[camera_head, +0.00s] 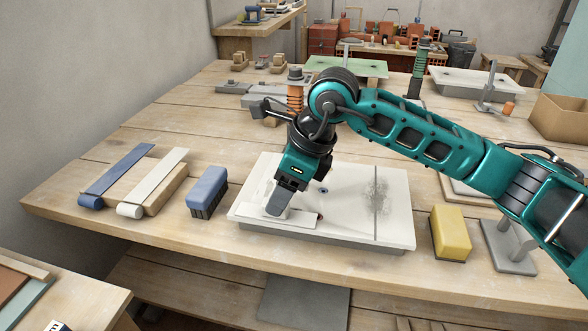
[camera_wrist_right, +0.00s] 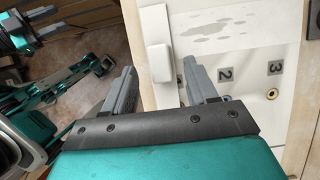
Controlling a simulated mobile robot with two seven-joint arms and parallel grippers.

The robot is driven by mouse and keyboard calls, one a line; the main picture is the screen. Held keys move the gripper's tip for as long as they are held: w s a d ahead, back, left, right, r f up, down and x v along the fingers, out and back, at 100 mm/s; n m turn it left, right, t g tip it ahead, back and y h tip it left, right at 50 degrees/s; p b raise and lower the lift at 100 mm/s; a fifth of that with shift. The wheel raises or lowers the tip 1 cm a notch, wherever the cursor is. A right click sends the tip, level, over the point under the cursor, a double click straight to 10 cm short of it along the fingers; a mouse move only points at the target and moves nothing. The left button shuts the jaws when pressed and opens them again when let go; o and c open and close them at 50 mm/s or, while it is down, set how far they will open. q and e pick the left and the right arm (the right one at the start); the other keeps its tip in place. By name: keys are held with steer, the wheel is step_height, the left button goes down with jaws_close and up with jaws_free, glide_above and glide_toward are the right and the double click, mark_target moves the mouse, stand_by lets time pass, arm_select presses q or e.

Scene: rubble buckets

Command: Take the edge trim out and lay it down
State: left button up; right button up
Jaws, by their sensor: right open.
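A white board (camera_head: 343,190) with a speckled grey patch lies near the table's front edge; it also shows in the right wrist view (camera_wrist_right: 215,52). A narrow white raised piece (camera_wrist_right: 159,50), which looks like the edge trim, lies along the board's edge in the wrist view. My right gripper (camera_head: 278,210) points down at the board's front left part. Its fingers (camera_wrist_right: 160,88) are open, one to each side of the near end of the white piece. I cannot tell whether they touch it.
A blue brush-like block (camera_head: 206,190), a white strip (camera_head: 157,178) and a blue strip (camera_head: 118,174) lie left of the board. A yellow sponge (camera_head: 450,232) and a grey metal tool (camera_head: 508,246) lie to its right. Bare table shows between the board and the blue block.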

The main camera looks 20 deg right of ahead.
steer(key=shift+x, duration=1.1)
steer(key=shift+c, duration=0.4)
jaws_close()
